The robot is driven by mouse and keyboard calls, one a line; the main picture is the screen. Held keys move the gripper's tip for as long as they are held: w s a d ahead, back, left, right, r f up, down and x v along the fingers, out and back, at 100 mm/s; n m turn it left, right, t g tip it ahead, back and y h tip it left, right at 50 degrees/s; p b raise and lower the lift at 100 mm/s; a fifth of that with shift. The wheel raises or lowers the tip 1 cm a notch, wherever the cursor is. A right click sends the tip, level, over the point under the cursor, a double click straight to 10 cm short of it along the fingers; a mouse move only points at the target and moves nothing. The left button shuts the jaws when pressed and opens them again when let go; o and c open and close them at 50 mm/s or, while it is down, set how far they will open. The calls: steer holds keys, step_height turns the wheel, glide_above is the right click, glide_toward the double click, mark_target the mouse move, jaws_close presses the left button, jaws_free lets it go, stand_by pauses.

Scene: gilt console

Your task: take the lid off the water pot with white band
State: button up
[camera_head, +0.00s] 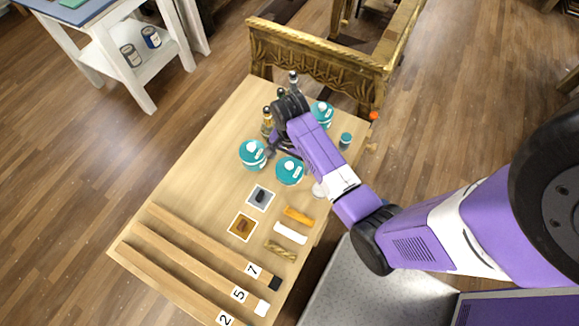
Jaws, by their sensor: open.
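Three teal pots with teal lids and pale knobs stand on the light wooden table (185,190): one at left (252,155), one at the middle (290,172), and one farther back at right (322,114), partly behind my arm. White patches show on their sides, but they are too small for me to tell which has the white band. My gripper (277,148) is open, low between the left and middle pots and slightly behind them. My wrist and purple arm hide much of it. I cannot tell whether it touches a pot.
Dark and amber bottles (267,126) stand behind my wrist. A small teal jar (345,139) is near the right edge. In front lie two square tiles (261,197), short orange (298,216), white and gold sticks, and long numbered wooden bars (205,245). The table's left side is clear.

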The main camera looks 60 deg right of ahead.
steer(key=shift+f, duration=1.25)
steer(key=c, duration=1.2)
steer(key=shift+r, duration=0.1)
steer(key=shift+c, duration=0.2)
